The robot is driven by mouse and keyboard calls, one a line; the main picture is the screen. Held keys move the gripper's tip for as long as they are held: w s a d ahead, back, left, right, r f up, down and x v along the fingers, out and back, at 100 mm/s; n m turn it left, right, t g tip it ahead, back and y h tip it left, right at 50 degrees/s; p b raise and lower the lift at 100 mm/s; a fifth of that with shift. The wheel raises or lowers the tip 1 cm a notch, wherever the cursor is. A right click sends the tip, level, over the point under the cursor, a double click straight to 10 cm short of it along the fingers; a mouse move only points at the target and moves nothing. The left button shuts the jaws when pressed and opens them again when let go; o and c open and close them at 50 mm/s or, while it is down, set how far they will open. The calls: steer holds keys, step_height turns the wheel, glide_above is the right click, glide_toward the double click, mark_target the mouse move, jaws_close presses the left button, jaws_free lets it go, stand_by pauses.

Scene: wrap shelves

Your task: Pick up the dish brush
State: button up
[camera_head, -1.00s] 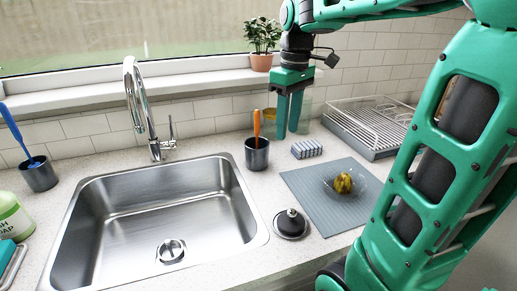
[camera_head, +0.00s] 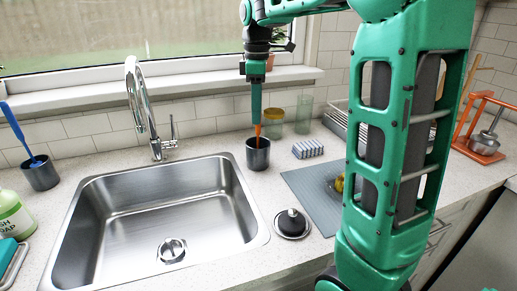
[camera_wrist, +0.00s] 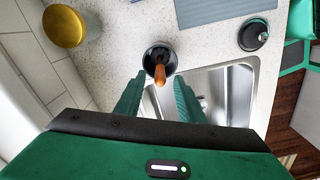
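An orange handle (camera_head: 257,137) stands in a dark cup (camera_head: 258,158) behind the sink's right rim. A blue handle (camera_head: 15,127) stands in another dark cup (camera_head: 40,176) at the far left. Neither brush head shows clearly, so I cannot tell which is the dish brush. My gripper (camera_head: 257,121) points down just above the orange handle. In the wrist view its fingers (camera_wrist: 158,84) are apart, and the orange handle (camera_wrist: 160,72) lies between their tips in the picture. No contact with it can be made out.
The steel sink (camera_head: 82,210) and faucet (camera_head: 135,95) are left of my gripper. A yellow-lidded jar (camera_head: 273,123) and a clear glass (camera_head: 304,113) stand close behind right. A striped block (camera_head: 308,148), grey mat (camera_head: 308,190) and drain plug (camera_head: 292,223) lie to the right.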

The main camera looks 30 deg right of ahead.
mark_target(258, 134)
steer(key=shift+s+d+f, duration=0.1)
steer(key=shift+f, duration=1.2)
steer(key=shift+d+f, duration=0.1)
steer(key=shift+f, duration=1.2)
jaws_close()
